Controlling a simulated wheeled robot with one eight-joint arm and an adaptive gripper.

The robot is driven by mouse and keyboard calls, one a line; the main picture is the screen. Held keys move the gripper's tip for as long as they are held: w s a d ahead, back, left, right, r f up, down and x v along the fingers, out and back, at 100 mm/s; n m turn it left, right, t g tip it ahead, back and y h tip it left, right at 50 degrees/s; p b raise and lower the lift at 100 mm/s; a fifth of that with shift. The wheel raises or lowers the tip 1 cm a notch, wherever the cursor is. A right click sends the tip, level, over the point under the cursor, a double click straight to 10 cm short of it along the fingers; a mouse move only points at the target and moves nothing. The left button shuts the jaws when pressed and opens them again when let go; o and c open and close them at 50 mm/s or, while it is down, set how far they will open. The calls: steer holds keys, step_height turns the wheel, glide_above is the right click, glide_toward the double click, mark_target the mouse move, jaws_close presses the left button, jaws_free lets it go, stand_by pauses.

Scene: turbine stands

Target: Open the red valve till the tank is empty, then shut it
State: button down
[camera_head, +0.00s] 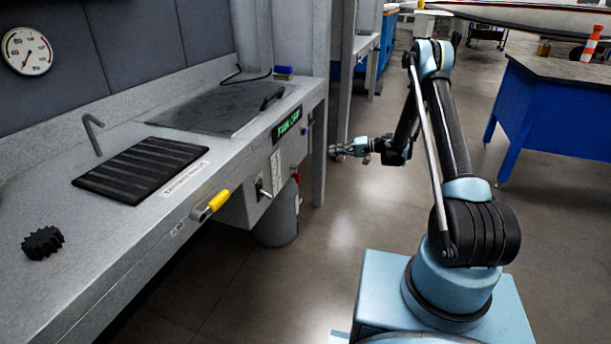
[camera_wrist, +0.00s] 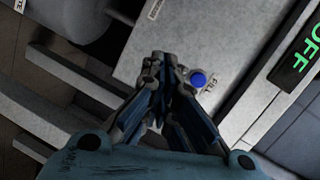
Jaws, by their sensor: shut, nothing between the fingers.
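A small red handle (camera_head: 297,177), which looks like the red valve, sits low at the right end of the grey bench, just above a grey cylindrical tank (camera_head: 276,224). How far the valve is turned and how full the tank is cannot be told. My gripper (camera_head: 337,151) is in the air right of the bench end, apart from the red handle. In the wrist view my gripper (camera_wrist: 163,60) is shut and empty, with a blue button (camera_wrist: 198,79) just right of its tips. The red handle does not show in the wrist view.
A yellow-handled lever (camera_head: 211,206) is on the bench front. A green-lettered display (camera_head: 286,124) reads OFF at its end; it also shows in the wrist view (camera_wrist: 304,58). A grey upright post (camera_head: 320,100) stands near my gripper.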

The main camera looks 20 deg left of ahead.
mark_target(298, 177)
step_height(298, 177, down, 8)
steer(key=s+a+f+y, duration=0.1)
steer(key=a+y, duration=0.1)
steer(key=s+a+f+g, duration=0.1)
steer(key=s+a, duration=0.4)
steer(key=a, duration=0.5)
steer(key=shift+s+a+n, duration=0.2)
steer(key=shift+s+n, duration=0.1)
steer(key=shift+s, duration=0.1)
steer(key=shift+f, duration=0.1)
